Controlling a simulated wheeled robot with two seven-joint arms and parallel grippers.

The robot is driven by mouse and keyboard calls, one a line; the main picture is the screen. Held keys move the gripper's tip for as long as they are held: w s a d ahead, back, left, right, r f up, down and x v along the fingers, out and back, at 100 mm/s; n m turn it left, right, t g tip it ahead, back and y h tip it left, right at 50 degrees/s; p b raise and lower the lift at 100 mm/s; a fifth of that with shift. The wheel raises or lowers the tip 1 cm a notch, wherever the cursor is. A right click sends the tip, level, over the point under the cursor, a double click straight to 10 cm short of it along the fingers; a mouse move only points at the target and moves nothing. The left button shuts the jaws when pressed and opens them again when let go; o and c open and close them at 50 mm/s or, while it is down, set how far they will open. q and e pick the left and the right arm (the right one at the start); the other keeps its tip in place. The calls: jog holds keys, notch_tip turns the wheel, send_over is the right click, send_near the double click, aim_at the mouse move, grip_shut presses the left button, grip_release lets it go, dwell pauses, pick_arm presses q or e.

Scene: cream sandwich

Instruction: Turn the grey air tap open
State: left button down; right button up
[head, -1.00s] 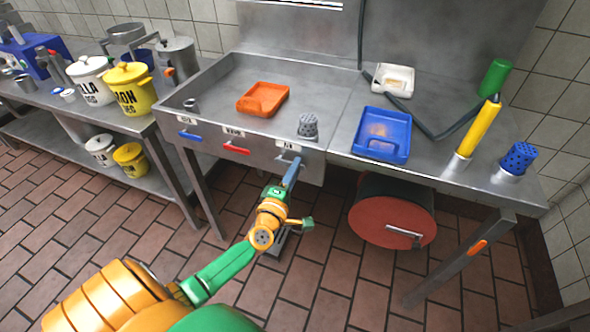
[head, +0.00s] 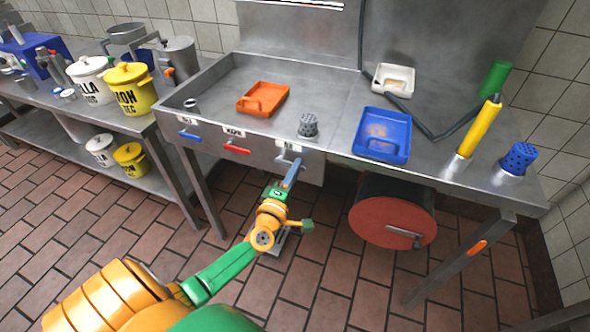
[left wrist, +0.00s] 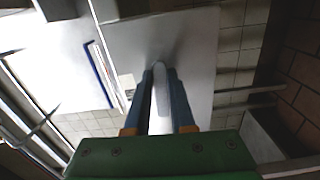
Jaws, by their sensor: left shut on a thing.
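The grey air tap (head: 288,158) sits on the front panel of the steel sink, under a small label, at the right of a blue-handled tap (head: 189,135) and a red-handled tap (head: 236,149). My left gripper (head: 291,172) reaches up to it from below. In the left wrist view the two blue fingers (left wrist: 162,95) are shut on the grey tap lever (left wrist: 162,92), one on each side. The fingers hide part of the lever in the head view. My right gripper is not in view.
An orange tray (head: 262,99) lies in the sink. A blue tray (head: 382,135), a white tray (head: 394,80) and a yellow cylinder (head: 480,128) are on the right counter. A red-ended drum (head: 392,222) lies below. Table legs stand on both sides of my arm.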

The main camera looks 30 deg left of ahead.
pick_arm(q)
jog(key=shift+s+a+f+m, duration=0.25)
jog(key=shift+a+f+m, duration=0.6)
jog(key=shift+m, duration=2)
jog(key=shift+s+a+f+m, duration=0.2)
jog(key=shift+a+f+m, duration=0.7)
jog(key=shift+m, duration=2)
jog(key=shift+s+a+f+m, duration=0.25)
jog(key=shift+a+f+m, duration=0.6)
jog(key=shift+m, duration=2)
jog(key=shift+d+f, duration=0.1)
jog(key=c, duration=0.8)
grip_release()
jog(key=shift+o, duration=0.2)
jog(key=p, duration=0.1)
send_near(282, 170)
jog(key=shift+s, duration=0.4)
